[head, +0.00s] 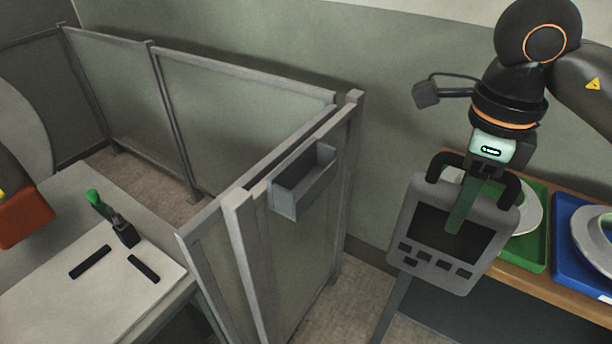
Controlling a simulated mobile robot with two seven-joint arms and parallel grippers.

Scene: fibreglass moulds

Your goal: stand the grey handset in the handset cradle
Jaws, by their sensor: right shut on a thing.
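The grey handset (410,219) is a flat panel with a dark screen, a row of buttons and black grips at its upper corners. My right gripper (462,208) is shut on it from above, with a green finger in front of the screen. The handset hangs nearly upright, tilted slightly, in the air. The handset cradle (287,203) is a grey open-topped box on the near fence panel, left of the handset and apart from it. Its inside is dark and looks empty. My left gripper is not in view.
Grey fence panels (240,110) enclose the left side, with a post (240,255) close to the cradle. A wooden bench at right bears a green tray (535,255) and a blue tray (568,215). A white board with a green-handled clamp (120,228) lies at left.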

